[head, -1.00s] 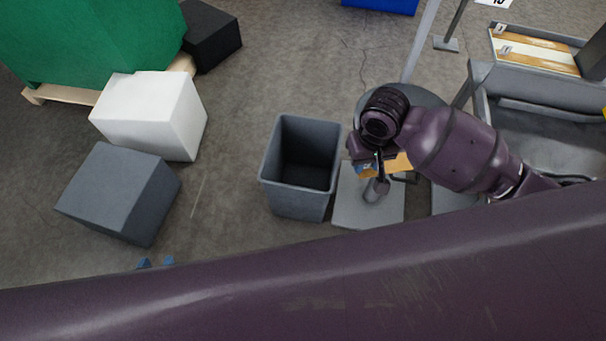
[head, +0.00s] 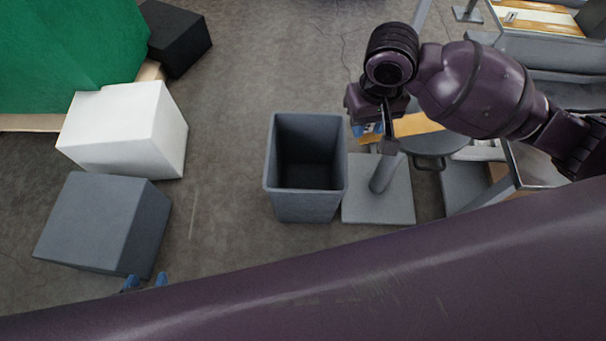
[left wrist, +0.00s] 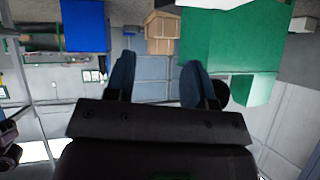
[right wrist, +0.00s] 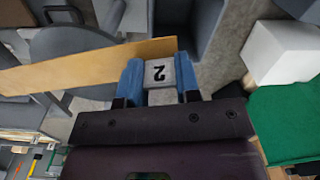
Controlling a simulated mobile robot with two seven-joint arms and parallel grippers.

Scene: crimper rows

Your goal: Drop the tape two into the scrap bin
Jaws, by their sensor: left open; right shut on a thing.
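The tape two (right wrist: 159,73) shows a pale face with an upside-down number 2 in the right wrist view. My right gripper (right wrist: 160,80) is shut on it, with one blue finger on each side. In the head view my right gripper (head: 368,130) is up and right of the scrap bin, and the tape is mostly hidden. The scrap bin (head: 306,206) is a dark grey open box standing on the floor; no contents can be made out inside. My left gripper (head: 145,282) shows only its blue fingertips at the lower left. It is open and empty in the left wrist view (left wrist: 158,82).
A wooden board (head: 415,125) lies beside my right gripper, above a grey base plate (head: 378,205). A white box (head: 125,130) and a grey box (head: 95,225) stand left of the bin. The floor between them and the bin is clear.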

